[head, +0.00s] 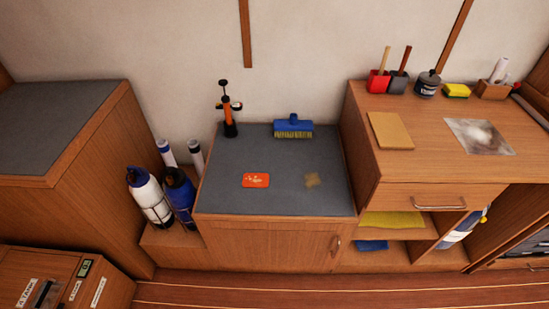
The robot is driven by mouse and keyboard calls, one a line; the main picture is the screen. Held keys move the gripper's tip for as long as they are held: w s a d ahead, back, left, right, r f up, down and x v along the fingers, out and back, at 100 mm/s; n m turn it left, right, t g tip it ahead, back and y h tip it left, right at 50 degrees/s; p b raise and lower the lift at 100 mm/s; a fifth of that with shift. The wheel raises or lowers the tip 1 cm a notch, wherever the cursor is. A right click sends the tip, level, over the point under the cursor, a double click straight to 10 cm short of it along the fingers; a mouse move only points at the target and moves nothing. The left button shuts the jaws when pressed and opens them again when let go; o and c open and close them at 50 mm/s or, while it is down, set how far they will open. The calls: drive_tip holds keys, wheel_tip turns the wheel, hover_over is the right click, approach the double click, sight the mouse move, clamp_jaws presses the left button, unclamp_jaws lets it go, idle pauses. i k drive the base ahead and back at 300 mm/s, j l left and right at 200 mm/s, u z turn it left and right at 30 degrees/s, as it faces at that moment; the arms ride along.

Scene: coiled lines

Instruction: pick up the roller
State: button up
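I cannot make out for sure which thing is the roller. A white cylinder (499,70) stands tilted in a small wooden box (491,91) at the back right of the right cabinet top; it may be a roller. A dark long round thing (531,110) lies along that cabinet's right edge and is partly cut off by the frame. My gripper is not in view.
The low grey counter (220,199) holds an orange-black pump (229,115), a blue brush (294,125) and a red card (256,180). The right cabinet holds a yellow sponge (457,90), a dark pot (428,84) and a tan sheet (390,130). Bottles (148,197) stand left.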

sight(408, 49)
drive_tip(key=i+j, duration=0.15)
drive_tip(key=i, duration=0.25)
drive_tip(key=i+j, duration=0.15)
drive_tip(key=i, duration=0.3)
